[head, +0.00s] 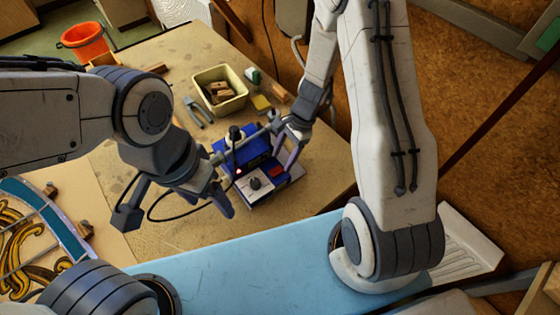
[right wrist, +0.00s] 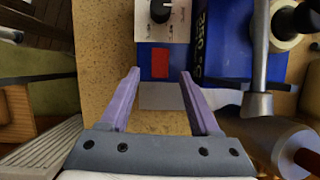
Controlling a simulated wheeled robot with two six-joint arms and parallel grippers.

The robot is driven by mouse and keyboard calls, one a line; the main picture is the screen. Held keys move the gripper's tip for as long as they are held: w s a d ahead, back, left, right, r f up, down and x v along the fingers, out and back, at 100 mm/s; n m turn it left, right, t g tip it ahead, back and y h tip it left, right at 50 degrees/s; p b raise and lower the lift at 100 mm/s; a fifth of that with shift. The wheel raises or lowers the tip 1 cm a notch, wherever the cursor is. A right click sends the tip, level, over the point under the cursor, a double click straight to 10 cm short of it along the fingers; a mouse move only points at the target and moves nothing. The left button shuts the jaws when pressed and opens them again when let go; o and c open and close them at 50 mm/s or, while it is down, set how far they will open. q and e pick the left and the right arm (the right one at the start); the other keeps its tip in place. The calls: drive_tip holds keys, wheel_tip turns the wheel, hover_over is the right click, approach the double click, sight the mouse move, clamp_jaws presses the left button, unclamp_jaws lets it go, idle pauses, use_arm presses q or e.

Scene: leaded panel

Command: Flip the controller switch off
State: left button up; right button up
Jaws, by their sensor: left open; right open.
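The controller (head: 257,180) is a blue box with a white dial panel, standing on the workbench. In the right wrist view its black dial (right wrist: 161,10) shows at the top, with a red switch (right wrist: 160,62) below it on the blue face. A small red light glows by the panel in the head view. My right gripper (head: 283,146) is open and empty at the controller. In the right wrist view its fingers (right wrist: 160,73) straddle the switch, which shows between the tips; whether they touch the box I cannot tell. My left gripper (head: 177,214) is open and empty, left of the controller.
A cream bin (head: 235,103) with wood blocks, pliers (head: 198,112) and a yellow sponge (head: 261,103) lie behind. A black cable loops left of the controller. A leaded panel (head: 40,230) lies at left. An orange bucket (head: 85,42) stands beyond the bench.

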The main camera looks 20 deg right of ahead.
sight(277, 170)
drive_tip(key=shift+x, duration=1.6)
clamp_jaws()
drive_tip(key=shift+s+a+r+h+p, duration=0.1)
drive_tip(key=shift+a+r+h+p, duration=0.2)
drive_tip(key=shift+h, duration=0.5)
drive_tip(key=shift+t+h+p, duration=0.3)
drive_tip(key=shift+p, duration=0.05)
drive_tip(key=shift+a+f+h, duration=0.1)
drive_tip(key=shift+h, duration=0.2)
unclamp_jaws()
